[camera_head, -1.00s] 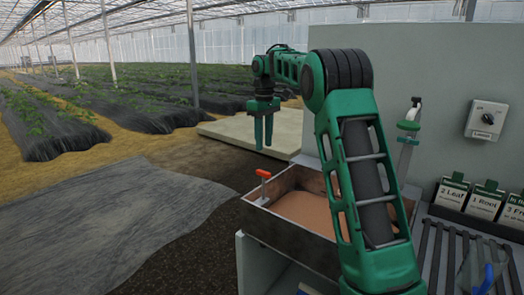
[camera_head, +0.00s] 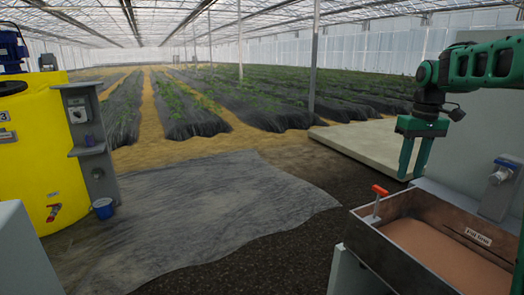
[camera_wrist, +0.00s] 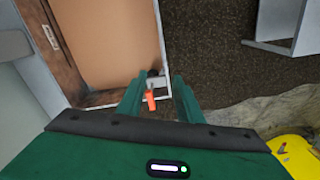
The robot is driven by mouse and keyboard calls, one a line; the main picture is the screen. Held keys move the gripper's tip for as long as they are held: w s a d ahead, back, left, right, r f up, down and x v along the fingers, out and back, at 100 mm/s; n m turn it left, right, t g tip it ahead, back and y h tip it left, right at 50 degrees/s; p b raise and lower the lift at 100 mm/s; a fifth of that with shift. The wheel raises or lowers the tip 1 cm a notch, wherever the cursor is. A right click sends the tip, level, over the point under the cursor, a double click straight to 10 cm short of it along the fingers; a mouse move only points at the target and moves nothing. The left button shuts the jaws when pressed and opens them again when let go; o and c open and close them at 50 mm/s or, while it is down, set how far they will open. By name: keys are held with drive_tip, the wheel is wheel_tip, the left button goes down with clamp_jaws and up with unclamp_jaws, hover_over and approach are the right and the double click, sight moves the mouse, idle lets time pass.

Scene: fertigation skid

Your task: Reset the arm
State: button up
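My gripper (camera_head: 412,174) is at the right in the head view, with its green fingers pointing down. It appears beside and above the tray's red-orange handle. In the wrist view my gripper (camera_wrist: 158,92) has its two fingers spread apart, with nothing held between them. The orange handle (camera_wrist: 151,99) shows beyond the gap. My arm (camera_head: 485,65) reaches in from the right edge, and much of it is outside the picture.
A metal tray (camera_head: 398,258) of brown material stands at the lower right, with a red-orange handle (camera_head: 378,190) at its corner. A pale slab (camera_head: 365,143) lies behind. A yellow tank (camera_head: 45,140) and blue cup (camera_head: 103,207) are left. The grey sheet (camera_head: 210,215) between is clear.

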drive_tip(key=s+f+m, duration=0.2)
drive_tip(key=s+f, duration=0.2)
drive_tip(key=s, duration=0.8)
drive_tip(key=s+a+f+m, duration=0.1)
drive_tip(key=s+f+m, duration=0.2)
drive_tip(key=s, duration=0.9)
drive_tip(key=s+a+f+m, duration=0.1)
drive_tip(key=s+f, duration=0.5)
drive_tip(key=s, duration=0.6)
drive_tip(key=shift+s+f+m, duration=0.2)
drive_tip(key=shift+m, duration=0.7)
drive_tip(key=shift+w, duration=0.1)
drive_tip(key=shift+w+d+f, duration=0.1)
drive_tip(key=shift+w+f, duration=0.15)
drive_tip(key=shift+w, duration=0.25)
